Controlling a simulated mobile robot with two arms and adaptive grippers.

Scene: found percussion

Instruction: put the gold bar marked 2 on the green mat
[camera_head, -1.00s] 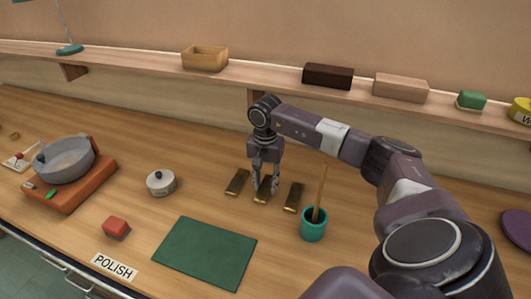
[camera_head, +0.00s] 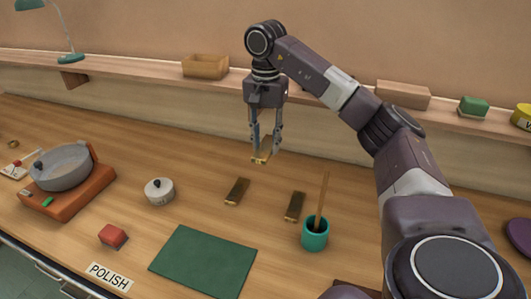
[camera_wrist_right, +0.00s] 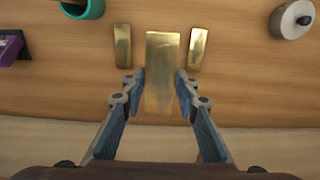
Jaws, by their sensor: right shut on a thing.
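My right gripper (camera_head: 265,152) is shut on a gold bar (camera_head: 260,159) and holds it in the air above the table. In the right wrist view the held bar (camera_wrist_right: 162,75) sits between the two fingers (camera_wrist_right: 160,92). No number on it can be read. Two other gold bars lie on the table below, one to the left (camera_head: 237,191) and one to the right (camera_head: 294,206). The green mat (camera_head: 204,261) lies flat and bare at the front, left of the gripper. My left gripper is not in view.
A teal cup (camera_head: 315,235) with a stick stands right of the bars. A red block (camera_head: 113,236) and a POLISH label (camera_head: 109,276) lie left of the mat. A lidded pot (camera_head: 160,191) stands behind it. A shelf with boxes (camera_head: 205,66) runs along the back.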

